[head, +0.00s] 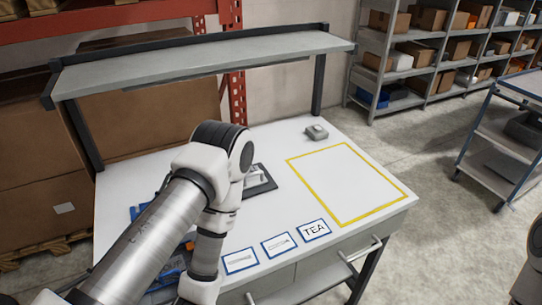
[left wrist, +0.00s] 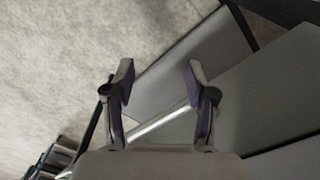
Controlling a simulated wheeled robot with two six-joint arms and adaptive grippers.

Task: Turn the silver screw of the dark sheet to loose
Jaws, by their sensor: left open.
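A dark sheet (head: 266,188) lies on the white table, partly hidden behind my left arm. A grey fitting (head: 256,172) sits on it; it is too small and too covered to tell whether it is the silver screw or how it is turned. My left gripper shows in the left wrist view (left wrist: 158,72) with its two fingers apart and nothing between them. It is away from the dark sheet, facing the floor and the bench's front. In the head view its fingers are not visible. My right gripper is not in view.
A yellow-bordered area (head: 345,183) on the table is empty. A small grey object (head: 316,132) stands behind it. A raised shelf (head: 200,65) spans the back. A silver drawer handle (left wrist: 160,122) is near my left fingers.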

